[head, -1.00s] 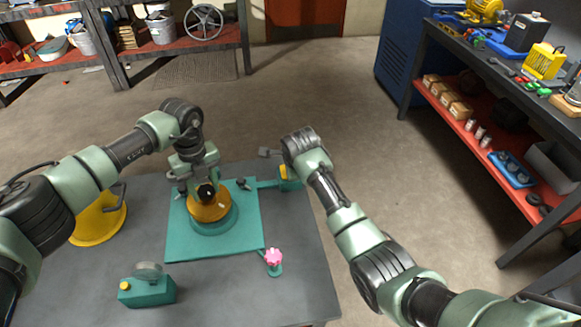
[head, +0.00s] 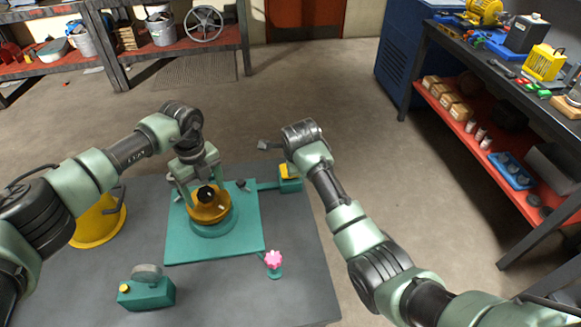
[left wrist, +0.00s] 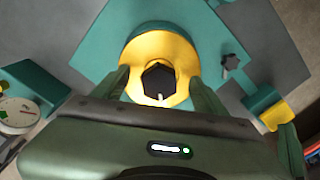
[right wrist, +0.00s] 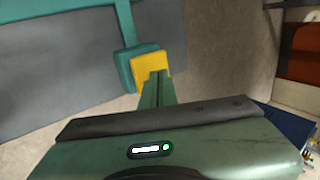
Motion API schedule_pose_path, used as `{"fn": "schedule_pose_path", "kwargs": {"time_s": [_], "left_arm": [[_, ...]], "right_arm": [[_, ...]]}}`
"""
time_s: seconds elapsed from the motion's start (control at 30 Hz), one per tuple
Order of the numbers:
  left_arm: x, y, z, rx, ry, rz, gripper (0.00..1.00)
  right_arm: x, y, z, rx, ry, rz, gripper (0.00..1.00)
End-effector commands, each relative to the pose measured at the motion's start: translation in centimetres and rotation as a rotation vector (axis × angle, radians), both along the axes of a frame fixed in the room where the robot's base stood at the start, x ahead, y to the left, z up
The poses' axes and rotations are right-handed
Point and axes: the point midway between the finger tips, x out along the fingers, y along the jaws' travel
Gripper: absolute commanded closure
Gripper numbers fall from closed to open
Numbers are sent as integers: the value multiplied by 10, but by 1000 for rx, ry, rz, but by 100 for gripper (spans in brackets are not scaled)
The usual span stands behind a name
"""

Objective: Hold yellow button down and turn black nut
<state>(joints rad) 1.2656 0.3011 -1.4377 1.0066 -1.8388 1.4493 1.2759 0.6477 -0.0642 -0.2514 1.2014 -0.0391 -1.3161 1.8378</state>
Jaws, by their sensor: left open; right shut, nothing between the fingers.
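The black nut (head: 206,193) sits in a yellow round housing (head: 209,214) on a teal plate. My left gripper (head: 200,192) is open above the housing. In the left wrist view its two fingers lie on either side of the hexagonal nut (left wrist: 158,79), apart from it. The yellow button (head: 290,171) sits on a small teal block off the plate's right side. In the right wrist view my right gripper (right wrist: 156,76) is shut and empty, its tips over the yellow button (right wrist: 149,66); I cannot tell whether they touch. In the head view those tips are hidden.
A pink knob (head: 273,260) stands at the plate's front right corner. A teal gauge box (head: 147,291) is at the front left. A yellow bucket-like piece (head: 97,222) lies beside my left arm. The front right of the table is clear.

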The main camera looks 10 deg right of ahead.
Motion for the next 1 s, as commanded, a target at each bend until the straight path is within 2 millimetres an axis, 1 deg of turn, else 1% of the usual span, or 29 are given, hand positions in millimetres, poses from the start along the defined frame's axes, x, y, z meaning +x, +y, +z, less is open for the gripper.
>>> {"fn": "schedule_pose_path", "kwargs": {"time_s": [0.1, 0.57, 0.7, 1.0], "left_arm": [[0, 0, 0, 0, 0, 0, 27], [0, 0, 0, 0, 0, 0, 27], [0, 0, 0, 0, 0, 0, 27], [0, 0, 1, 0, 0, 0, 27]], "right_arm": [[1, 1, 12, 2, -4, 0, 100], [1, 1, 48, 1, -5, 1, 100], [1, 0, 52, 0, -4, 0, 100], [1, 0, 53, 0, -4, 0, 100]]}}
